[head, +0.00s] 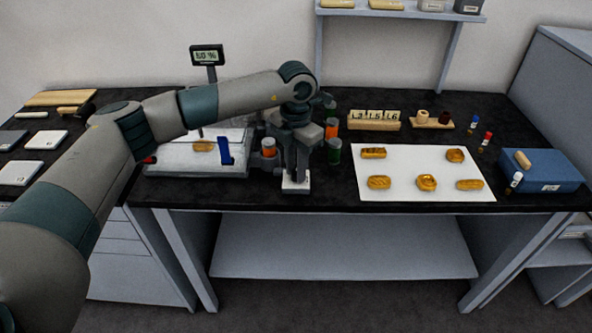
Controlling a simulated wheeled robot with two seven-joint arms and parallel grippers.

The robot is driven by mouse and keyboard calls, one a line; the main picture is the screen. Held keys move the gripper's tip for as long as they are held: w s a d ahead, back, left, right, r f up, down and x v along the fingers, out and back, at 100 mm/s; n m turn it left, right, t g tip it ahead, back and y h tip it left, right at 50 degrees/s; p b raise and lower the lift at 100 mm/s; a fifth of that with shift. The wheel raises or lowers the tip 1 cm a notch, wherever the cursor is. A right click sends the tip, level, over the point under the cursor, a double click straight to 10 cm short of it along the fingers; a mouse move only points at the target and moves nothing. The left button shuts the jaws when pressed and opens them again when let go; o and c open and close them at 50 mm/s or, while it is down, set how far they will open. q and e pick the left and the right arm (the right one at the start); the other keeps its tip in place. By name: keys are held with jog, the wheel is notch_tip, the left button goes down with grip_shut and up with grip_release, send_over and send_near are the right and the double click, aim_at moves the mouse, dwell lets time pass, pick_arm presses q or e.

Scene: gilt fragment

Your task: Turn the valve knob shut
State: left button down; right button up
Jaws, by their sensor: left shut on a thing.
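My left gripper (296,172) points straight down near the front edge of the black bench, left of the white sheet. It is shut on what appears to be the valve knob, which its fingers mostly hide. A small white block (295,186) shows right under the fingertips, on the bench. The knob's angle cannot be read from here. My right gripper is out of view.
A balance (180,160) with a display (207,56) stands left of the gripper. Orange-topped dark vials (334,152) stand close by. A white sheet (405,190) with several golden pieces and a blue box (545,176) lie to the right.

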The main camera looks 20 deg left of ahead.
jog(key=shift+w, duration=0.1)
pick_arm(q)
jog(key=c, duration=1.5)
grip_release()
jog(key=shift+c, duration=0.2)
jog(key=shift+r, duration=0.15)
jog(key=shift+r, duration=0.3)
notch_tip(320, 180, up, 17)
jog(key=b, duration=0.3)
jog(key=shift+f+b, duration=0.2)
jog(key=shift+b, duration=0.1)
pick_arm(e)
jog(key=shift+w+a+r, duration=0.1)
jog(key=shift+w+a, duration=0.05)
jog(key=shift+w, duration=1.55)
